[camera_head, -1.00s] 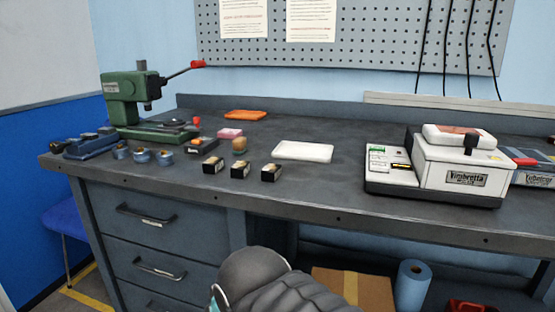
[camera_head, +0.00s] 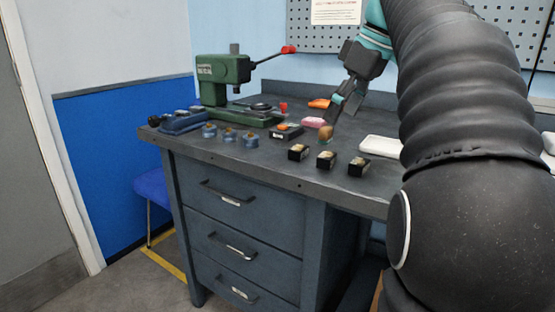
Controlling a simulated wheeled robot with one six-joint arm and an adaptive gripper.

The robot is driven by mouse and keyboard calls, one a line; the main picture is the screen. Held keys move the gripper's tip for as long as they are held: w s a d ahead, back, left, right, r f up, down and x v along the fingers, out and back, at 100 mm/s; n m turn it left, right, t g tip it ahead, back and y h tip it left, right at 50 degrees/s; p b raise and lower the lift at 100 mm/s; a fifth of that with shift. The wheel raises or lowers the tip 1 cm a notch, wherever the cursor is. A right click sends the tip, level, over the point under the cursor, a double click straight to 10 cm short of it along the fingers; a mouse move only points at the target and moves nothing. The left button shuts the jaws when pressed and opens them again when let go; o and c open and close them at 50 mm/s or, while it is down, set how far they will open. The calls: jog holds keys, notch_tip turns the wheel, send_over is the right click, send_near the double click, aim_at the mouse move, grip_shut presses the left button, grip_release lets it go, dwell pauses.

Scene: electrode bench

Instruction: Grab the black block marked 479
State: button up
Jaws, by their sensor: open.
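Three small black blocks with pale labels on top stand in a row near the front of the bench: a left one (camera_head: 299,152), a middle one (camera_head: 326,160) and a right one (camera_head: 359,167). Their markings are too small to read, so I cannot tell which is 479. A flatter black block with an orange top (camera_head: 286,131) lies behind and left of them. My gripper (camera_head: 340,106) is open, pointing down over the bench behind the row, close to a brown rounded piece with a green base (camera_head: 326,133). It is apart from the black blocks.
A green lever press (camera_head: 222,82) stands at the back left, with several blue-grey round pieces (camera_head: 229,135) in front. A pink block (camera_head: 312,122), an orange piece (camera_head: 319,103) and a white slab (camera_head: 381,146) lie near my gripper. My arm hides the bench's right side.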

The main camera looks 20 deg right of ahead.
jog(key=n, duration=0.2)
send_near(328, 155)
jog(key=shift+y, duration=0.3)
jog(key=x, duration=0.9)
jog(key=shift+d+f, duration=0.1)
jog(key=c, duration=1.5)
